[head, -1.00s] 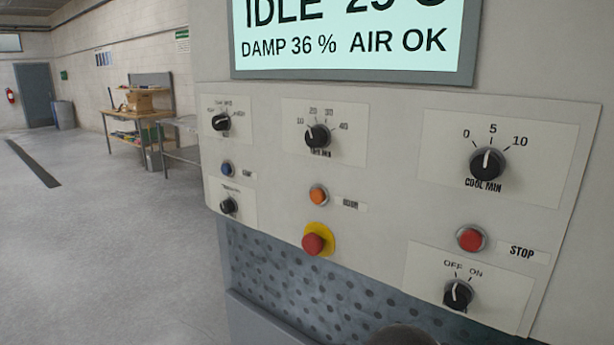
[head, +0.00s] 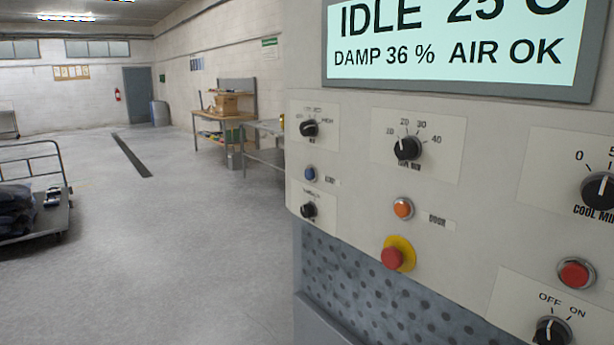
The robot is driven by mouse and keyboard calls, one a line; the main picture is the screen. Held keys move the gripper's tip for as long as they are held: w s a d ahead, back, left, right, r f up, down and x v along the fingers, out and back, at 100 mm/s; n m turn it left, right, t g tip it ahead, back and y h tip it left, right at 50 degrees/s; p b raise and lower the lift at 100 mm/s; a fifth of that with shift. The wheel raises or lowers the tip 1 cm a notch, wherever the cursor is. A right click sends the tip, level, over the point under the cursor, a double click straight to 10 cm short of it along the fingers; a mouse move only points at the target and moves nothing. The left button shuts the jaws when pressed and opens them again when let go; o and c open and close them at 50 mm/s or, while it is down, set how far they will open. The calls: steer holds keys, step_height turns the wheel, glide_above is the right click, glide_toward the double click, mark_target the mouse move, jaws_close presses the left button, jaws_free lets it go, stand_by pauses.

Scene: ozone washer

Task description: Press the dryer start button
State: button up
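The dryer's control panel (head: 468,191) fills the right side of the head view. A blue button (head: 310,173) sits at its left, between two black knobs; the small label beside it is too blurred to read. A red button (head: 577,273) is at the far right. A red mushroom button on a yellow ring (head: 393,258) is at the panel's lower edge. The display (head: 457,45) reads IDLE, DAMP 36 % and AIR OK. My gripper is not in view.
Black knobs surround the buttons, including an OFF/ON knob (head: 552,331) at lower right. Perforated metal (head: 385,300) lies below the panel. A loaded cart (head: 55,222) stands at left, and a workbench (head: 228,118) behind. The grey floor between is open.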

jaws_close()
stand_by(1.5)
